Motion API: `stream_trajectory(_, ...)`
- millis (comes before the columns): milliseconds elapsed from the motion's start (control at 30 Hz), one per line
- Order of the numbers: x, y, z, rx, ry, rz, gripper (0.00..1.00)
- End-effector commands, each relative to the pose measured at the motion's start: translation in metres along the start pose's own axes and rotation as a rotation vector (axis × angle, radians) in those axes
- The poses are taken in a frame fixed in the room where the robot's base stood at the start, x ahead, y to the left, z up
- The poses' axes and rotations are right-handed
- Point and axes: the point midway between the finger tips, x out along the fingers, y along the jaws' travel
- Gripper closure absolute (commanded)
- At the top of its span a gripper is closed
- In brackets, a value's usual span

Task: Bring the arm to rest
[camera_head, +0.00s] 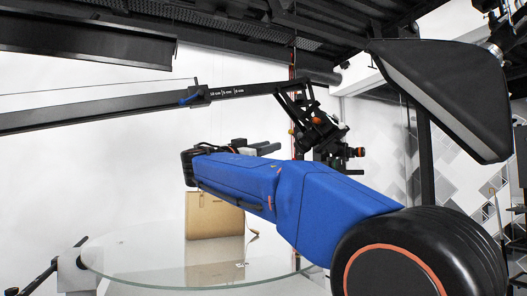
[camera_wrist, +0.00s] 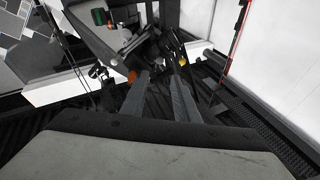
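My arm shows in the head view as a blue-covered link (camera_head: 250,185), running from the lower right up to the left above the glass turntable (camera_head: 130,262). Small grey and black parts show just behind its top edge, but I cannot clearly make out the gripper there. In the wrist view, my gripper (camera_wrist: 159,75) has two grey fingers that stand apart. I see nothing held between them. The wrist view looks tilted over, with the dark ceiling structure (camera_wrist: 35,125) low in the picture.
A brown box-like thing (camera_head: 203,222) stands on the glass turntable, behind my arm. A camera rig (camera_head: 318,130) hangs on a long boom (camera_head: 130,108) behind my arm. A black softbox lamp (camera_head: 445,90) stands at the upper right. White wall fills the left background.

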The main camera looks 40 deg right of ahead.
Motion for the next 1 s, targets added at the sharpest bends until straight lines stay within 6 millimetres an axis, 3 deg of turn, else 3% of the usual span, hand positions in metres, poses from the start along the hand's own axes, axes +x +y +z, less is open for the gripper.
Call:
stream_trajectory(300, 0.000, 0.002, 0.003, -0.009, -0.009, -0.002, 0.72)
stream_trajectory(433, -0.006, 0.016, 0.029, -0.083, -0.095, -0.021, 0.72)
stream_trajectory(667, -0.050, 0.072, 0.138, -0.367, -0.430, -0.149, 0.72)
stream_trajectory(867, -0.113, 0.125, 0.230, -0.579, -0.701, -0.331, 0.72)
stream_trajectory(1000, -0.167, 0.163, 0.287, -0.693, -0.866, -0.485, 0.72)
